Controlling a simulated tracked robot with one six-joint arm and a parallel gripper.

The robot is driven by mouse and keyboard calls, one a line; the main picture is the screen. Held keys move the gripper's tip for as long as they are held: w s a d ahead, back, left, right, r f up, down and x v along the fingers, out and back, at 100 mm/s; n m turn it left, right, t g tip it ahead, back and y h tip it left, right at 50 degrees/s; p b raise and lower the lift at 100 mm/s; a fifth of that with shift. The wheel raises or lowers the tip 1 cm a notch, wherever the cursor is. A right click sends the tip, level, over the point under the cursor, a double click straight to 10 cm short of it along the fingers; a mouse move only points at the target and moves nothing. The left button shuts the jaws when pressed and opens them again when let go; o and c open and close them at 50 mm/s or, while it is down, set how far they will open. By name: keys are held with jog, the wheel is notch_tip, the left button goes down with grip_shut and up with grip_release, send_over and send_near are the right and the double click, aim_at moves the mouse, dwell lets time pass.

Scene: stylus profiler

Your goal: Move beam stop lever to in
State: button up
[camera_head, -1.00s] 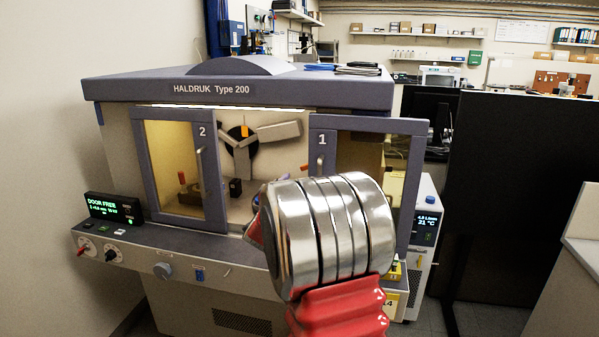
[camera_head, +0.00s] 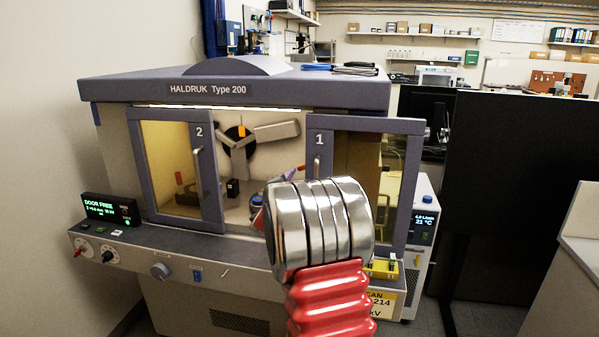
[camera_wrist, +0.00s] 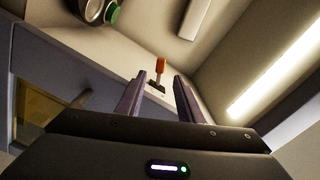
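A small lever with an orange-red handle (camera_wrist: 160,66) and a dark base stands on a pale surface in the wrist view, just beyond my fingertips. In the head view, an orange piece (camera_head: 242,131) shows on the dark disc inside the cabinet, and a red-tipped part (camera_head: 179,178) shows behind the glass of door 2. I cannot tell which matches the wrist-view lever, and no beam stop label is readable. My gripper (camera_wrist: 158,84) is open, with nothing seen between its fingers. In the head view my silver and red arm hides most of it.
The cabinet (camera_head: 208,89) has door 2 (camera_head: 203,190) at left and door 1 (camera_head: 398,180) at right, with a gap between them. A control ledge (camera_head: 215,247) runs below. In the wrist view, a light strip (camera_wrist: 275,72) lies right and a door frame (camera_wrist: 45,85) left.

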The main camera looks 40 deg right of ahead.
aim_at(301, 169)
jog(key=x, duration=0.9)
jog(key=shift+d, duration=0.1)
jog(key=shift+c, duration=0.3)
grip_shut()
jog(key=shift+f, duration=0.1)
dwell(0.4)
